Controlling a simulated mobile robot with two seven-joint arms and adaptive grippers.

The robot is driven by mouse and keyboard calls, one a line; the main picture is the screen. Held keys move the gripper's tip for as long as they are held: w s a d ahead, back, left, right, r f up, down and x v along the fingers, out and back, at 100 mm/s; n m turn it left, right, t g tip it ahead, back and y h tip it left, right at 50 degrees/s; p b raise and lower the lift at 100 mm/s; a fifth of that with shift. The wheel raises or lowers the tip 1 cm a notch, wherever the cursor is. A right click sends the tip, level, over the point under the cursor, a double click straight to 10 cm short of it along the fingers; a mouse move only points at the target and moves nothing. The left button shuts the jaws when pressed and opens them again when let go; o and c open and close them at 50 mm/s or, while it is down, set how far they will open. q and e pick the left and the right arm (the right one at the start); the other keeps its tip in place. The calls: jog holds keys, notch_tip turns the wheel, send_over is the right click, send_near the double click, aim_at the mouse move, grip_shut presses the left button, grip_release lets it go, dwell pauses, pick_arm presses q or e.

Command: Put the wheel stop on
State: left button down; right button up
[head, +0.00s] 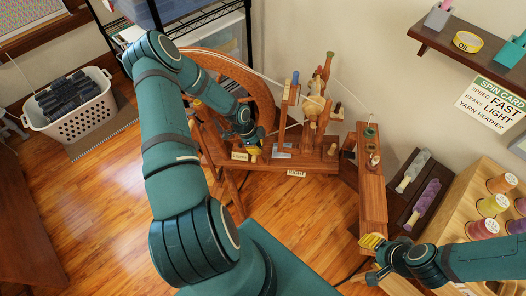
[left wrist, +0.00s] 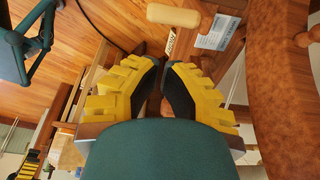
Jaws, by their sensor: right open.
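The spinning wheel (head: 262,95) stands against the wall, with a wooden bench (head: 300,160) carrying spools and posts. I cannot single out the wheel stop for certain. My left gripper (head: 252,151) is at the left end of the bench. Its fingers also show in the left wrist view (left wrist: 164,65), close together with a narrow gap and nothing clearly held. My right gripper (head: 372,243) is open near the front end of a narrow wooden shelf.
The narrow wooden shelf (head: 371,200) stands right of the wheel. Thread spools (head: 492,205) sit on a rack at the right. A spin card (head: 494,102) hangs on the wall, reading fast, light, heather. A white basket (head: 82,122) is at the left. Open floor lies between.

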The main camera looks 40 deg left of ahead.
pick_arm(q)
jog(key=shift+s+a+r+p, duration=0.2)
jog(key=shift+s+a+r, duration=0.25)
jog(key=shift+a+r, duration=0.35)
jog(key=shift+s+a+r+p, duration=0.15)
jog(key=shift+s+a+r, duration=0.35)
jog(key=shift+r, duration=0.4)
jog(key=shift+w, duration=0.1)
